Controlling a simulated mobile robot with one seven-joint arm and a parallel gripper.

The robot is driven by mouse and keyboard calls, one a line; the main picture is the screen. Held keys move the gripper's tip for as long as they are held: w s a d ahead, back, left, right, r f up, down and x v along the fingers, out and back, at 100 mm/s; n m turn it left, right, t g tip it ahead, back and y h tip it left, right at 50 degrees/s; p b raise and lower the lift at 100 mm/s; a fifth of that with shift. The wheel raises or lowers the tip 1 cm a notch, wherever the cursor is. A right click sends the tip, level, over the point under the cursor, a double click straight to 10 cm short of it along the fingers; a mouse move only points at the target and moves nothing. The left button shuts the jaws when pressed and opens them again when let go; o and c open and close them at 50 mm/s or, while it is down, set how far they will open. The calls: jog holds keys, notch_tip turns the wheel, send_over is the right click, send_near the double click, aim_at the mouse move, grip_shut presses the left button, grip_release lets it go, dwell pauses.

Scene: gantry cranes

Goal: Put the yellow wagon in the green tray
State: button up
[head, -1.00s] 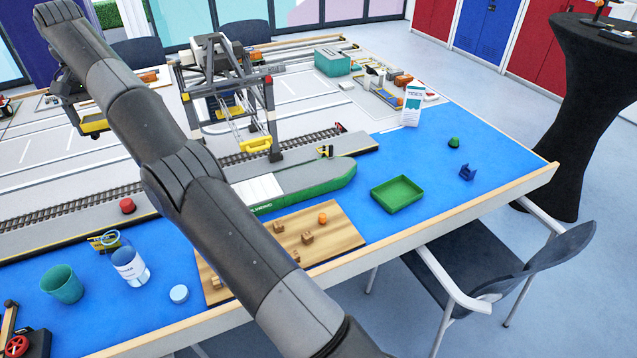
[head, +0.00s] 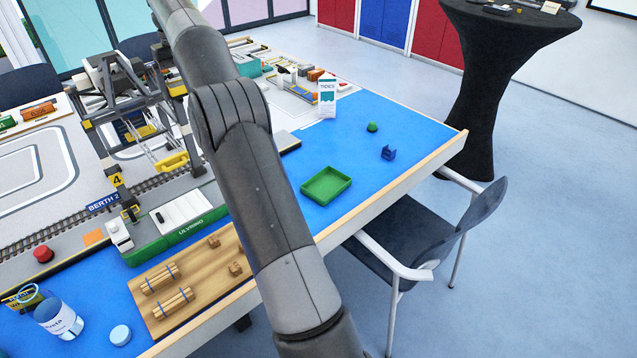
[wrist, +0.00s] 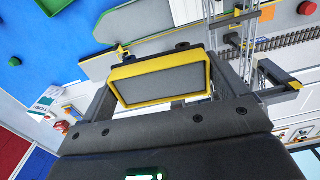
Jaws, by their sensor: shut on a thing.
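The yellow wagon (wrist: 160,82), a yellow-rimmed body with a grey middle and dark wheels, fills the centre of the wrist view. My gripper (wrist: 161,88) is shut on it, with one finger at each side. In the head view my arm hides the gripper and the wagon. The green tray (head: 326,199) lies on the blue part of the table, right of my arm in the head view. No object shows inside it. Part of the tray (wrist: 53,5) also shows at the top left of the wrist view, apart from the wagon.
The gantry crane (head: 125,110) stands left of my arm. A green ship (head: 178,232) and a wooden board with blocks (head: 215,283) lie in front of it. A carton (head: 327,97), a green knob-like piece (head: 372,127) and a blue piece (head: 388,153) stand beyond the tray. Blue surface around the tray is clear.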

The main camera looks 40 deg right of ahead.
jog(key=s+d, duration=0.5)
jog(key=d, duration=0.5)
jog(key=s+d, duration=0.5)
jog(key=d, duration=0.5)
jog(key=s+d+f, duration=0.1)
jog(key=s+d, duration=1.5)
jog(key=s, duration=0.3)
send_over(326, 188)
jog(key=shift+n, duration=0.3)
notch_tip(326, 188, down, 33)
jog(key=shift+d+f, duration=0.1)
jog(key=shift+f, duration=1.85)
jog(key=shift+f, duration=0.15)
jog(key=o, duration=0.7)
jog(key=shift+c, duration=0.2)
jog(key=shift+o, duration=0.4)
